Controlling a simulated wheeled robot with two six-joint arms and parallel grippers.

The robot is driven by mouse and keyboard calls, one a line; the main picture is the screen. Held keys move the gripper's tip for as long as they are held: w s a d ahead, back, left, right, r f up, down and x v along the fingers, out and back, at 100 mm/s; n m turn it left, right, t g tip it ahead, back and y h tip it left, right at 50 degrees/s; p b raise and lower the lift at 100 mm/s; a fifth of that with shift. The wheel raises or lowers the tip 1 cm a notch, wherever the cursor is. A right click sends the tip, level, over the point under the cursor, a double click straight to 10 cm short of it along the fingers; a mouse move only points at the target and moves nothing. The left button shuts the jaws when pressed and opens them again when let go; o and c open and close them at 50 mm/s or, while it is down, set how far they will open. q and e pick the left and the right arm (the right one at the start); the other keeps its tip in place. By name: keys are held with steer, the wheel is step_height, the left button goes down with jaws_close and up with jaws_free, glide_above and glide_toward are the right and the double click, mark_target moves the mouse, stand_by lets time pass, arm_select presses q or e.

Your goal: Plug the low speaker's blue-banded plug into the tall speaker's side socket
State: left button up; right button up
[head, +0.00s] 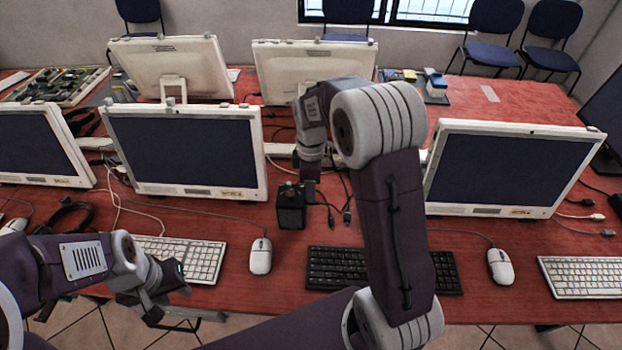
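A small black box-shaped speaker (291,208) stands on the red table, left of my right forearm. I cannot tell whether it is the low or the tall one, and I see no second speaker clearly. Dark cable ends (346,214) lie just right of the box. No blue band or side socket can be made out. My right gripper (310,192) points down at the box's right edge; its fingers are too small and dark to read. My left gripper (178,306) is at the table's front edge, fingers apart, with nothing seen between them.
Monitors (185,150) stand left and right (508,168), with more behind. A white keyboard (185,258), a white mouse (260,256) and a black keyboard (335,268) lie along the front. My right arm hides part of the middle. Loose cables cross the table.

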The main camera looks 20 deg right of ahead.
step_height(320, 180, down, 5)
steer(key=shift+f, duration=0.15)
steer(key=shift+w+a, duration=0.1)
jaws_close()
jaws_free()
